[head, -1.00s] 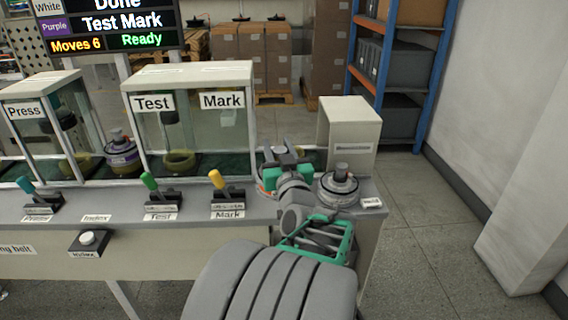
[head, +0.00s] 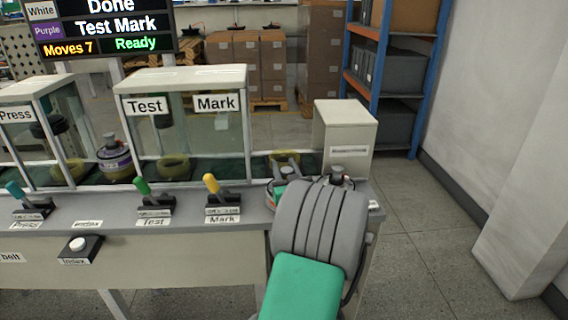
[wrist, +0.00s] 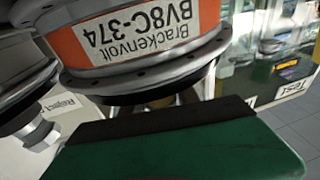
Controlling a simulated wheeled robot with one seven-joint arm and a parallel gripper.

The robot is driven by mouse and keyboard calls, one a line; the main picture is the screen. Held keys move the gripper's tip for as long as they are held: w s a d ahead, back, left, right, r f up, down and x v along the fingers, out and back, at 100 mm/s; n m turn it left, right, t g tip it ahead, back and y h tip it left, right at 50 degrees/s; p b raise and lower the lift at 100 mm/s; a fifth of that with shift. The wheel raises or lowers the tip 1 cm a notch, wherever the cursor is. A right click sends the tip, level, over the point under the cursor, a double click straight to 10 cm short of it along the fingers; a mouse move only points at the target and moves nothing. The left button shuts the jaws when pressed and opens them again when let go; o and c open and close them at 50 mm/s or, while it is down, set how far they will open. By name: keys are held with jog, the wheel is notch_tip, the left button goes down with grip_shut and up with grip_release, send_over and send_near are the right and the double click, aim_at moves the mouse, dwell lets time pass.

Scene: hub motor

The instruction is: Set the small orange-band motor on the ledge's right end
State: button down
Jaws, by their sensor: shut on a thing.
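The small motor with the orange band (wrist: 140,35) fills the top of the wrist view, its label reading Brackenvolt BV8C-374. A sliver of it (head: 271,192) shows in the head view at the right part of the grey ledge (head: 185,222), left of my arm. My gripper (wrist: 180,140) is shut on it; one green finger with a dark pad shows below the motor in the wrist view. The head view mostly hides the gripper behind my arm. I cannot tell whether the motor touches the ledge.
A second motor (head: 337,176) stands close by at the ledge's right end, partly behind my arm; it also shows at the wrist view's left (wrist: 30,100). A beige box (head: 345,140) stands behind. Levers line the ledge to the left. A purple-band motor (head: 114,160) sits between the glass housings.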

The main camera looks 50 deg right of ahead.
jog(key=shift+r, duration=0.1)
jog(key=c, duration=0.9)
grip_release()
jog(key=shift+s+a+f, duration=0.15)
jog(key=shift+s+f, duration=0.05)
jog(key=shift+s, duration=0.1)
jog(key=b+v, duration=0.3)
jog(key=v, duration=0.8)
jog(key=shift+a, duration=0.2)
jog(key=shift+s+r, duration=0.1)
